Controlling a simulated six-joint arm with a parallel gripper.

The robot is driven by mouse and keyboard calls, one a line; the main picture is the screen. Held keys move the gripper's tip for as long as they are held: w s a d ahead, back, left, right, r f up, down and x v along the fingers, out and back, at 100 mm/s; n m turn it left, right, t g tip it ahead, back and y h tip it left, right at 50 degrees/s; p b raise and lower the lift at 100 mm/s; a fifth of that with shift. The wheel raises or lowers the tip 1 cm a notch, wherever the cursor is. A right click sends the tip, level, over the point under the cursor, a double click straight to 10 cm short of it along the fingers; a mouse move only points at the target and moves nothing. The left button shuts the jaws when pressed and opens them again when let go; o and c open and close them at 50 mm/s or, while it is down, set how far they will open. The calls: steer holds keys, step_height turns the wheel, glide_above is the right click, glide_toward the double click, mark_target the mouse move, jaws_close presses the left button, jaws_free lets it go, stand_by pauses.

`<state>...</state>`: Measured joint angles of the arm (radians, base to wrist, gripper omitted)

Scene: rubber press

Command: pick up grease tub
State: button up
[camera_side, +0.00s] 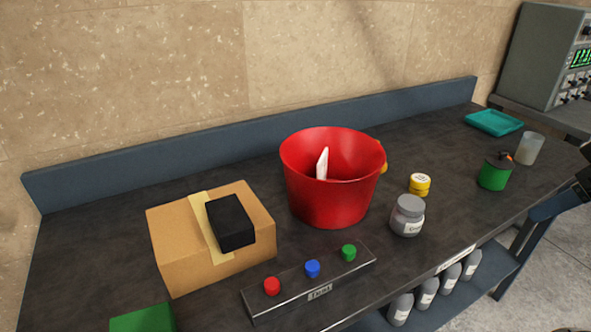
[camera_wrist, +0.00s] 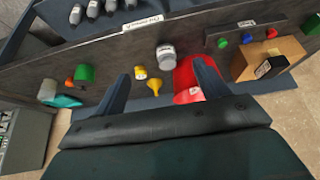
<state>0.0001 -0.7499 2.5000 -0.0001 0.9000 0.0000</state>
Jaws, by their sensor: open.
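A grey tub with a pale lid and a white label (camera_side: 408,215) stands upright on the dark bench, right of the red bucket; it looks like the grease tub, but I cannot read its label fully. It also shows in the wrist view (camera_wrist: 166,54), beyond the fingertips and between their lines. A smaller yellow jar with a white-topped lid (camera_side: 420,184) stands behind it. My gripper (camera_wrist: 162,69) is open and empty, its two fingers spread wide above the bench, apart from the tub.
A red bucket (camera_side: 328,195) with a white item inside stands beside the tub, a yellow funnel (camera_wrist: 154,86) close by. A button panel (camera_side: 310,283), cardboard box (camera_side: 170,250), green can (camera_side: 494,174), beaker (camera_side: 530,148) and teal tray (camera_side: 494,122) share the bench. Bottles (camera_side: 427,293) stand below.

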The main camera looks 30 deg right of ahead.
steer(key=shift+o, duration=1.2)
steer(key=w+d+f+n+g+y, duration=0.1)
steer(key=w+f+n, duration=0.3)
steer(key=w, duration=0.6)
steer(key=w+d+f+n+g+y, duration=0.1)
steer(key=w+f+n, duration=0.4)
steer(key=w, duration=0.5)
steer(key=shift+w+d+f+y, duration=0.15)
steer(key=shift+d+f+y, duration=0.45)
steer(key=shift+d, duration=0.1)
steer(key=shift+f, duration=0.1)
